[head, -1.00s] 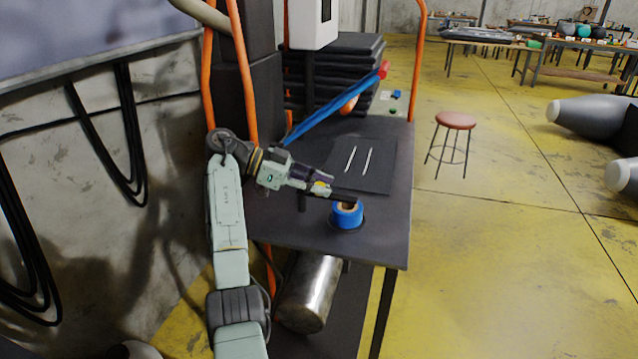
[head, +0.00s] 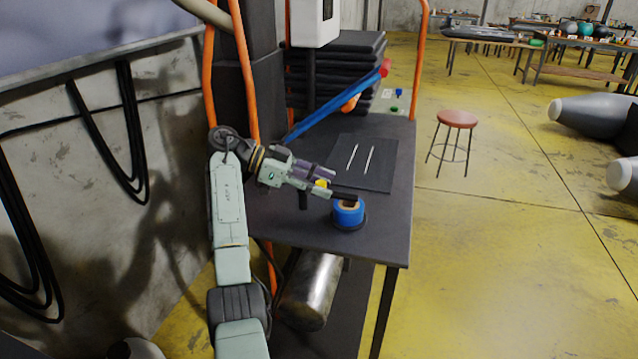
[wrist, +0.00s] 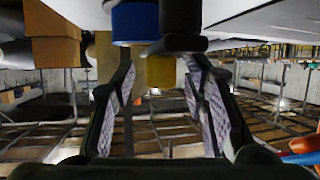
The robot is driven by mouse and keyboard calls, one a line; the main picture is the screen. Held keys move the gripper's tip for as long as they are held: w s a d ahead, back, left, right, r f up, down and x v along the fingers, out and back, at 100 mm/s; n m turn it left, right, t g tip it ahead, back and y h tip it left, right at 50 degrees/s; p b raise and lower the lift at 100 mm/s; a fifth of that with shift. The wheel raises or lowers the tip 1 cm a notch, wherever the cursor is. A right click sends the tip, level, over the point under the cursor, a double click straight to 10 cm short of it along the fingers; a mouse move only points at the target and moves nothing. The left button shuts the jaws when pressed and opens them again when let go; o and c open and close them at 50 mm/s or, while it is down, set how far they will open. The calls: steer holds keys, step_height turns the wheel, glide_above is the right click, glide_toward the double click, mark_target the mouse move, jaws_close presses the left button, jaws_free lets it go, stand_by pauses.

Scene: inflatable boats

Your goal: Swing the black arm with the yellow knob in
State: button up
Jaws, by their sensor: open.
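The black arm (head: 344,196) is a short dark bar reaching over a blue ring-shaped roll (head: 349,216) on the dark bench. Its yellow knob (head: 322,184) shows at the bar's left end, beside my gripper (head: 318,177). In the wrist view the yellow knob (wrist: 160,71) lies between the two fingers of my gripper (wrist: 158,78), with a visible gap on each side. The black arm (wrist: 180,24) and the blue roll (wrist: 133,22) show above it there. My gripper is open around the knob. The arm's pivot is not clear.
The dark bench (head: 385,235) carries a flat black mat (head: 378,170) with two thin white rods. Behind are a blue bar (head: 330,107) with a red end and stacked black slabs (head: 345,60). Orange posts (head: 419,60) rise around it. A red stool (head: 457,119) stands right on open floor.

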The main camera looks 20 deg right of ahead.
steer(key=v, duration=1.2)
steer(key=shift+r, duration=0.1)
